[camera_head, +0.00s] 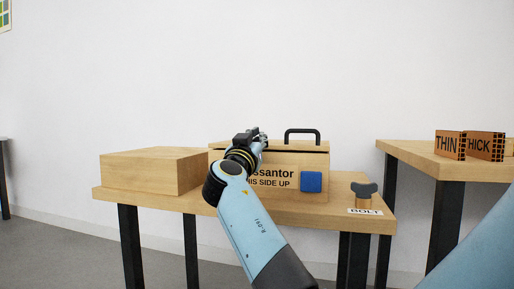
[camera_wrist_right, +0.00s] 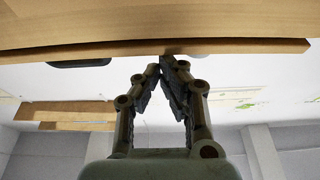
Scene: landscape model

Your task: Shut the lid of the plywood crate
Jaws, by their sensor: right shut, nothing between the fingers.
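The plywood crate (camera_head: 258,189) stands on the wooden table, with dark lettering and a blue square on its front. Its lid (camera_head: 300,147) lies almost level on top, and a thin dark line shows under its front edge at the right. I cannot tell whether it is fully down. A black handle (camera_head: 302,132) rises at the top of the crate. My right gripper (camera_head: 257,133) is shut and empty over the crate's top left. In the right wrist view its fingertips (camera_wrist_right: 162,66) are at a wooden edge; contact is unclear. My left gripper is not in view.
A plain wooden block (camera_head: 150,172) sits left of the crate on the table (camera_head: 225,204). A dark knob (camera_head: 363,189) on a wooden post stands at the right, by a BOLT label (camera_head: 364,212). Another table (camera_head: 420,152) at the right carries lettered blocks (camera_head: 469,145).

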